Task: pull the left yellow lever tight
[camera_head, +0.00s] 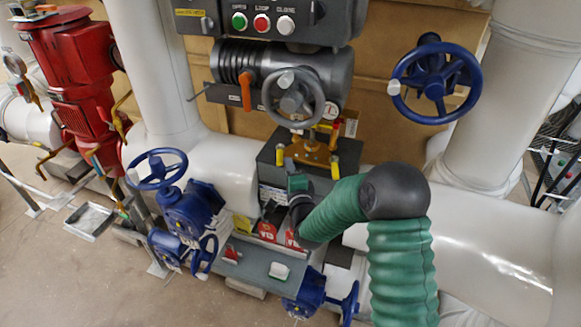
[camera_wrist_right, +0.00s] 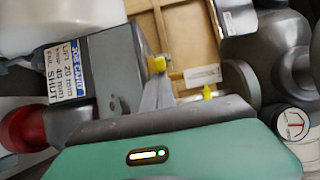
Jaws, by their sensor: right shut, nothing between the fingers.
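A left yellow lever (camera_head: 280,155) hangs at the left side of the yellow valve fitting (camera_head: 310,153) on the dark grey box. A second yellow lever (camera_head: 335,167) hangs on its right side. My right gripper (camera_head: 297,182) is in front of the box, below and between the levers, and appears apart from both. In the wrist view its grey fingers (camera_wrist_right: 156,95) are shut with nothing between them. Two yellow tips show there, one at the box edge (camera_wrist_right: 157,64) and one farther right (camera_wrist_right: 207,92); I cannot tell which lever each belongs to. My left gripper is out of view.
A grey handwheel (camera_head: 293,97) and an orange lever (camera_head: 246,90) are above the fitting. A blue handwheel (camera_head: 436,82) is at upper right. Blue valves (camera_head: 192,208) stand left of my arm. A grey bench (camera_head: 255,265) and a white pipe (camera_head: 480,235) lie below.

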